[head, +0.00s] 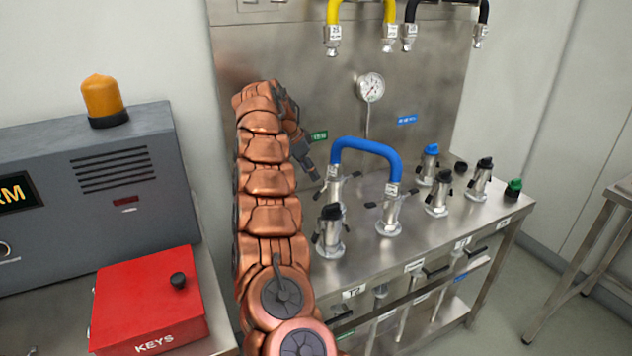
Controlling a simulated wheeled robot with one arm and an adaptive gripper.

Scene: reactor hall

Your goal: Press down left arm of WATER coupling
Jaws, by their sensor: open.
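A blue hose (366,146) joins two metal couplings on the steel bench. The rear left coupling (338,188) has a small dark arm on its left side (319,194). The front right coupling (390,214) has small dark arms on both sides, its left one (371,205) pointing at the rear coupling. I cannot read which coupling is marked WATER. My gripper (313,173) is open and points down, just above and left of the rear left coupling, close to its left arm. I cannot tell whether it touches. My copper arm hides part of the bench's left side.
A black-capped coupling (330,232) stands at the front left of the bench (440,245). Several capped couplings stand at the right. A gauge (370,87) is on the back panel, with yellow (333,12) and black hoses above. A red key box (148,300) is at the left.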

